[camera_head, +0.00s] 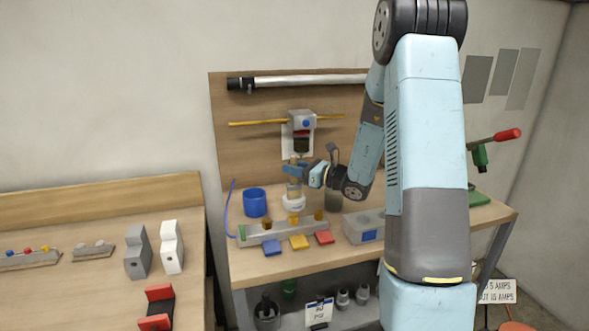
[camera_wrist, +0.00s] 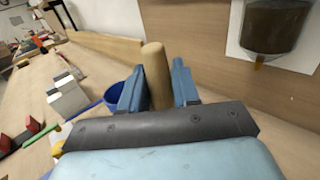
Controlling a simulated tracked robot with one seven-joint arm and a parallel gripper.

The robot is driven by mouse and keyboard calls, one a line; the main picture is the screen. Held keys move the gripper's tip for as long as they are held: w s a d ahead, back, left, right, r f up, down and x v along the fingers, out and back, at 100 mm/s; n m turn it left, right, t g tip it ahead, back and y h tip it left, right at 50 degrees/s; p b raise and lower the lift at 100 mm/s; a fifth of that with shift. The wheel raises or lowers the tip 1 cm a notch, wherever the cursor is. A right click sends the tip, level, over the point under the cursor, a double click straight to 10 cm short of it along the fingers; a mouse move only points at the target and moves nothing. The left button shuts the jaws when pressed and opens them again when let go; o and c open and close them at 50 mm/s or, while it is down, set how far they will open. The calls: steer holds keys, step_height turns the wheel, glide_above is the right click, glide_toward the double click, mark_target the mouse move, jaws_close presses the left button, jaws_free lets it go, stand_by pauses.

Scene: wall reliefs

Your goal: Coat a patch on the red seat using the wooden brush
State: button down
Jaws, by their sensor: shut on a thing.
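My gripper (camera_head: 296,172) is shut on the wooden brush, whose round tan handle (camera_wrist: 154,62) stands upright between the blue fingers in the wrist view. In the head view the brush (camera_head: 294,188) points down over a small white round pot (camera_head: 293,204) on the workbench. Its lower end is hidden, and I cannot tell whether it is inside the pot or just above it. A small red square (camera_head: 325,238) lies at the bench front, right of a yellow and a blue square. A red and black bracket (camera_head: 157,307) is on the left table; I cannot tell which is the seat.
A blue cup (camera_head: 255,202) stands left of the pot. A grey rail (camera_head: 282,231) with amber pieces lies in front of it, and a grey box (camera_head: 366,227) to the right. A dispenser (camera_head: 301,135) hangs on the wooden backboard above my gripper.

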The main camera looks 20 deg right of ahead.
steer(key=shift+r, duration=3.45)
